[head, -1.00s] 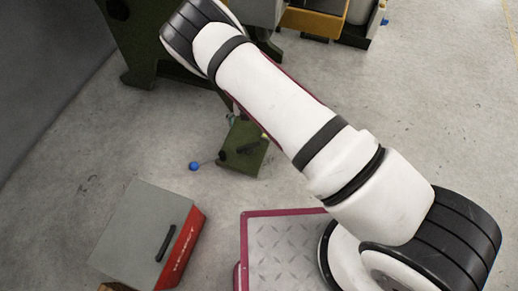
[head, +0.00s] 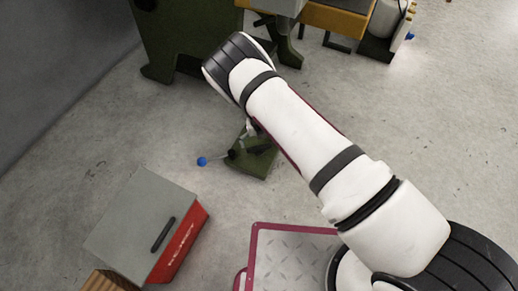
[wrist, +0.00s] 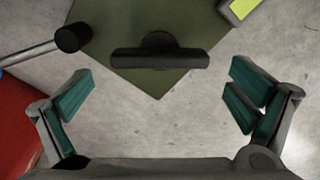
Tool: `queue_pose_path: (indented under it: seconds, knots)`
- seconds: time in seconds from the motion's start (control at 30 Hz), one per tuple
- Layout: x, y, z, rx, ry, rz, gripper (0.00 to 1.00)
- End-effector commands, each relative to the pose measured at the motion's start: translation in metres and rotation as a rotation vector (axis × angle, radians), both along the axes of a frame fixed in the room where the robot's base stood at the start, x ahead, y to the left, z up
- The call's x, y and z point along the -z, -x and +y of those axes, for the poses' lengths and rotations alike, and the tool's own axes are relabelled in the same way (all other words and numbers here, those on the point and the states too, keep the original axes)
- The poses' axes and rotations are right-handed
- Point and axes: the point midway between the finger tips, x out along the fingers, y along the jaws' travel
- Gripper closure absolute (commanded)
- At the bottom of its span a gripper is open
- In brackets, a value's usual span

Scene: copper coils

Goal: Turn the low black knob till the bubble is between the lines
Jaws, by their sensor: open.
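A black T-shaped knob (wrist: 160,54) sits on a dark green plate (wrist: 110,22) in the wrist view. In the head view the green stand (head: 262,165) with its black knob (head: 256,147) is partly hidden by my arm. My gripper (wrist: 160,74) is open and empty, its teal finger pads wide apart on either side of the knob and nearer the bottom of the picture. No finger touches the knob. A yellow-green piece in a grey holder, perhaps the level (wrist: 241,9), is cut off at the top edge; no bubble or lines can be made out.
A rod with a black hub (wrist: 72,38) lies left of the knob; its blue ball (head: 202,161) shows in the head view. A grey and red reject box (head: 145,222) stands left. Green machine legs (head: 160,70) and an orange bench (head: 335,18) stand behind.

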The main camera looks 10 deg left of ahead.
Motion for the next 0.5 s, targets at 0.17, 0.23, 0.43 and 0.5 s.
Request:
queue_pose_path:
  seconds: [0.17, 0.23, 0.43, 0.5]
  knots:
    - [0.027, 0.0, 0.0, 0.001, 0.0, 0.0, 0.0]
    - [0.032, 0.0, 0.0, 0.001, -0.001, -0.001, 0.0]
    - [0.038, 0.0, 0.0, 0.001, -0.001, -0.001, 0.0]
    - [0.038, 0.0, 0.0, 0.001, 0.0, -0.001, 0.0]
